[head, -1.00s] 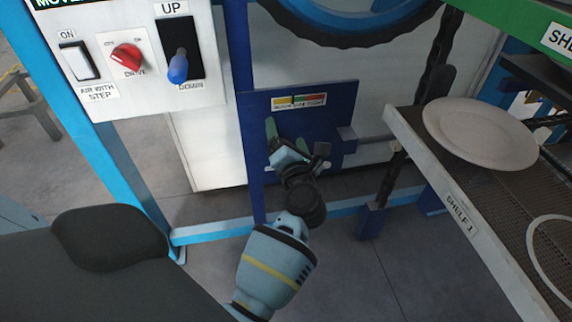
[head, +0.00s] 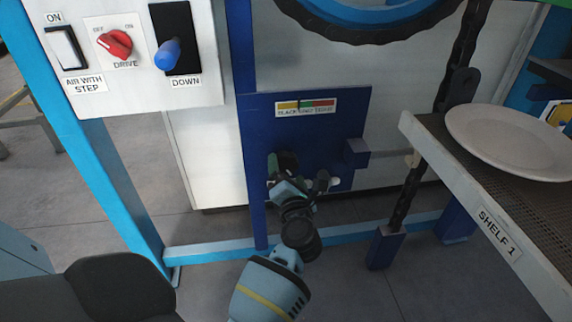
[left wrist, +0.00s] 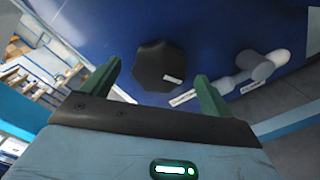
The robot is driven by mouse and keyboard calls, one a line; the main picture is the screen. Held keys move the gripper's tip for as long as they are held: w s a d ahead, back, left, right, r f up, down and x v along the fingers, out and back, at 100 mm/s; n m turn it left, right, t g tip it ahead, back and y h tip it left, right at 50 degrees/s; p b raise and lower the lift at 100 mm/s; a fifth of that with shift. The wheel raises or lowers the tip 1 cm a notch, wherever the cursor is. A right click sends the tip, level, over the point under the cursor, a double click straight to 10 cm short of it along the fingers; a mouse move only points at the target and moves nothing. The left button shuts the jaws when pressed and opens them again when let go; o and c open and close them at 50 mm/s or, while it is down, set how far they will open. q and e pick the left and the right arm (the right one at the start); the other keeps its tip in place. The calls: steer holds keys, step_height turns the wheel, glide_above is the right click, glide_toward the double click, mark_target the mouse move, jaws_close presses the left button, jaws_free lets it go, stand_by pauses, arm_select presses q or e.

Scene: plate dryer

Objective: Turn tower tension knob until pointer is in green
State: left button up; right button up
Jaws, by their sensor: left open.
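The tower tension knob (left wrist: 160,66) is a black, many-sided knob with a small white mark, on a blue panel (head: 262,128). In the head view the gripper largely covers it. My left gripper (head: 284,172) is open at the panel. In the left wrist view its green fingers stand to either side of the knob, with visible gaps. I cannot tell how deep they reach around it. A gauge strip (head: 305,106) with yellow, green and red bands is above the knob. Its pointer is too small to make out. My right gripper is not in view.
A grey lever-like fitting (left wrist: 262,68) sticks out right of the knob. Shelf 1 (head: 487,212) with a white plate (head: 515,140) stands to the right. A control box (head: 130,85) with switches is at upper left. A dark chain (head: 405,195) hangs right of the panel.

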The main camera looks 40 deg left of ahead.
mark_target(286, 167)
arm_select(q)
steer(key=x, duration=0.4)
steer(key=shift+w+a+b, duration=0.1)
steer(key=shift+b, duration=0.25)
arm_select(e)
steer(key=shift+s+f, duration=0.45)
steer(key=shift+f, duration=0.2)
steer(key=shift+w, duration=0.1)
